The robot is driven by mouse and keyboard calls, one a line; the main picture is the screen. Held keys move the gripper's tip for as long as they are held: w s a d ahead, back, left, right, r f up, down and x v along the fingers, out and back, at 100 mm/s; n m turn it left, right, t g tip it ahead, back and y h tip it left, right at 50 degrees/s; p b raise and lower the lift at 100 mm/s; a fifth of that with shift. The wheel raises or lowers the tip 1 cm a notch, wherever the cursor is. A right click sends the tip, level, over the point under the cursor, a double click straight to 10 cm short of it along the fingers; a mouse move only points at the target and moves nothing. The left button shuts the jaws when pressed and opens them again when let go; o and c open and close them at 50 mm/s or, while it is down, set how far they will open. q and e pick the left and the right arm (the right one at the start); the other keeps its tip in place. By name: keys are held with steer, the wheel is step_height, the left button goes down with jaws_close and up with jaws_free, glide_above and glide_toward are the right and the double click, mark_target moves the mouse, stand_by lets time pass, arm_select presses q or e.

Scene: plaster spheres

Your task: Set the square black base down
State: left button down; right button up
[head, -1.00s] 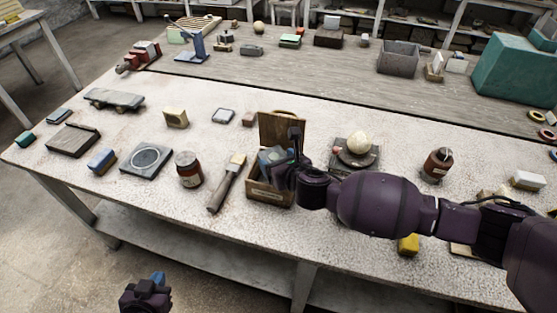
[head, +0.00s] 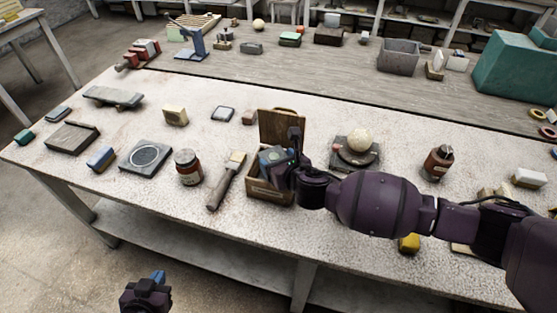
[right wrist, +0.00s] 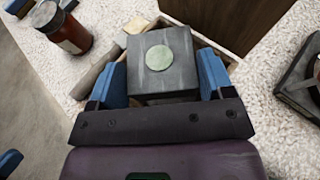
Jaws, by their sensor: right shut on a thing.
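The square black base (right wrist: 160,82) is between the blue fingers of my right gripper (right wrist: 165,78) in the right wrist view. A pale green round disc (right wrist: 158,57) shows on its top face. In the head view my right gripper (head: 277,162) is at the open wooden box (head: 270,192), and the base is largely hidden there by the gripper. The base is over or partly inside the box; I cannot tell whether it touches the bottom. My left gripper (head: 147,288) is low, off the table's front edge, and its opening is unclear.
The box lid (head: 281,127) stands up behind the gripper. A brush (head: 228,180) and a brown jar (head: 188,168) are to the left. A dark stand with a pale ball (head: 359,141) is to the right. Clear tabletop lies in front of the box.

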steer(key=shift+f+b, duration=0.4)
steer(key=shift+f, duration=0.25)
steer(key=o, duration=1.2)
steer(key=shift+o, duration=0.2)
steer(key=shift+f, duration=0.1)
steer(key=shift+r+p, duration=1.15)
steer(key=shift+p, duration=0.15)
steer(key=shift+r+p, duration=0.35)
steer(key=shift+r, duration=0.55)
